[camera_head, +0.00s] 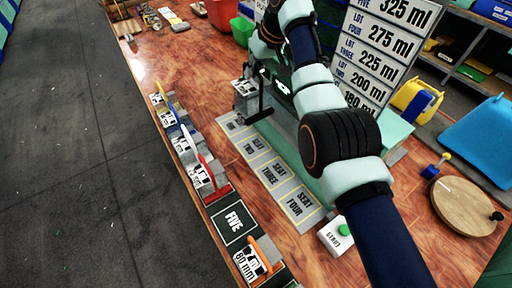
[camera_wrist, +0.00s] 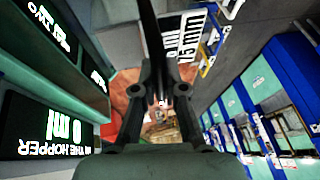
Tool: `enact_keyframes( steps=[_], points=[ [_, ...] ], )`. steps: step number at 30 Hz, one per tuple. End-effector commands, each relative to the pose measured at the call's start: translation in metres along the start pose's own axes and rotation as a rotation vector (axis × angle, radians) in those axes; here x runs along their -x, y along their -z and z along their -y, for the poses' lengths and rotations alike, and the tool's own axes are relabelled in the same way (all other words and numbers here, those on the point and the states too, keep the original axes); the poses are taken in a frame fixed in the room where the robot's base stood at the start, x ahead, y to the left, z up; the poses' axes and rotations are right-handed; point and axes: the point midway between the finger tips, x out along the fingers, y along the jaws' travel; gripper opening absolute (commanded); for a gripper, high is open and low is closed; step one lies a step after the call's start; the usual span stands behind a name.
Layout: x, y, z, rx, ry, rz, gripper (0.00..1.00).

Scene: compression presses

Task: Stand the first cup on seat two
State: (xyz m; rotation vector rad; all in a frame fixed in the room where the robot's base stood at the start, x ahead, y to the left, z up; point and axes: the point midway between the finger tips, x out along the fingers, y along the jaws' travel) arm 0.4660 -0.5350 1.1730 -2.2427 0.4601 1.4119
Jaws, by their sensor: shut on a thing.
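A grey cup (camera_head: 243,87) with a white label is at my gripper (camera_head: 261,100), beyond the far end of the seat strip (camera_head: 228,122). My dark gripper is shut on it; the arm hides part of the grip. In the wrist view my gripper (camera_wrist: 160,97) shows with its fingers close together, and a white printed label (camera_wrist: 184,38) is beyond them. Seat two (camera_head: 253,146) is a bare marked square on the strip. Seat three (camera_head: 272,173) and seat four (camera_head: 299,204) are bare too. I cannot tell whether the cup touches anything below.
Several labelled blocks with coloured handles (camera_head: 204,180) stand along the table's left edge. A square marked FIVE (camera_head: 234,222) is empty. A START button box (camera_head: 336,236) stands near seat four.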

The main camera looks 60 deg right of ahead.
Motion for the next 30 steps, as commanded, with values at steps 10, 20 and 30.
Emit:
enact_keyframes(
  steps=[10,20,30],
  points=[
    [-0.07,-0.03,-0.015,0.0,0.001,0.004,0.0],
    [-0.129,-0.054,-0.027,0.001,0.0,0.001,0.0],
    [-0.16,-0.067,-0.034,0.001,0.001,0.003,0.0]
  ],
)
